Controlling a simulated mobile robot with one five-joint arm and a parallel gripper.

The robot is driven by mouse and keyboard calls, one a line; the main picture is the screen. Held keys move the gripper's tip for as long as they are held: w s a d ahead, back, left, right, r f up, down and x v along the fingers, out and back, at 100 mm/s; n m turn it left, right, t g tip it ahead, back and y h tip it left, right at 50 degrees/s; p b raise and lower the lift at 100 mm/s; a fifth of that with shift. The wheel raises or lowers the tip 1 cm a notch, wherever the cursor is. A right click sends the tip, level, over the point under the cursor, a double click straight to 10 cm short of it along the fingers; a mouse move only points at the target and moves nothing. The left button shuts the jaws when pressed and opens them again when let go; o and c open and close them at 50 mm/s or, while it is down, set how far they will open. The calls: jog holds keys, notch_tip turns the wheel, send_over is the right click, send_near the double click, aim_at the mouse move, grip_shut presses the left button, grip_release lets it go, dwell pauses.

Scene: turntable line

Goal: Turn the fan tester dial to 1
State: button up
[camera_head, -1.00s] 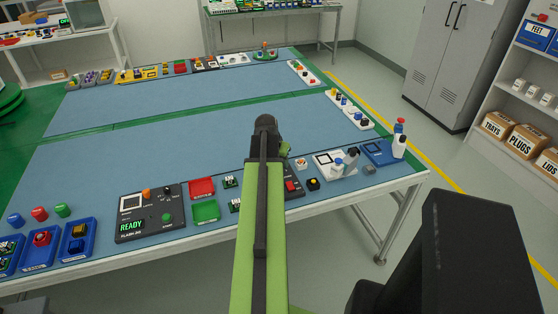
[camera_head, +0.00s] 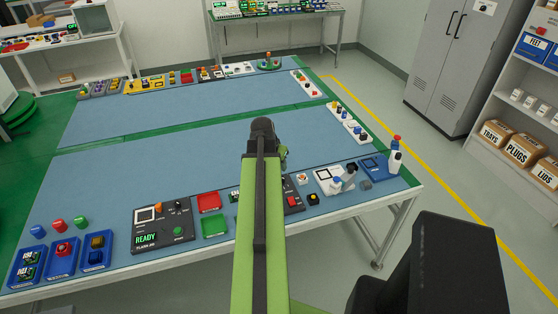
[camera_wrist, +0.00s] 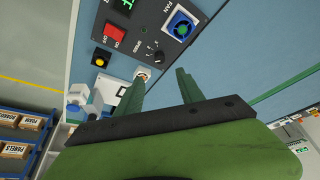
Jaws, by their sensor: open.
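The fan tester is a dark panel (camera_wrist: 177,15) in the wrist view, with a fan in a blue-and-white frame (camera_wrist: 182,25), a red switch (camera_wrist: 114,37) and a green display. Its black speed dial (camera_wrist: 155,57) sits among small white marks; I cannot read its setting. In the head view only the tester's right part, with the red switch (camera_head: 292,201), shows beside my arm. My gripper (camera_wrist: 160,76) is open and empty, its two green fingers apart, in the picture just below the dial. No contact shows. In the head view my arm hides the gripper's fingers.
Red (camera_head: 209,202) and green (camera_head: 215,226) trays and a READY panel (camera_head: 150,240) lie left. The blue mat's middle (camera_head: 180,130) is clear.

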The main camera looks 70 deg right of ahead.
jog(key=p+v, duration=0.3)
jog(key=v, duration=0.2)
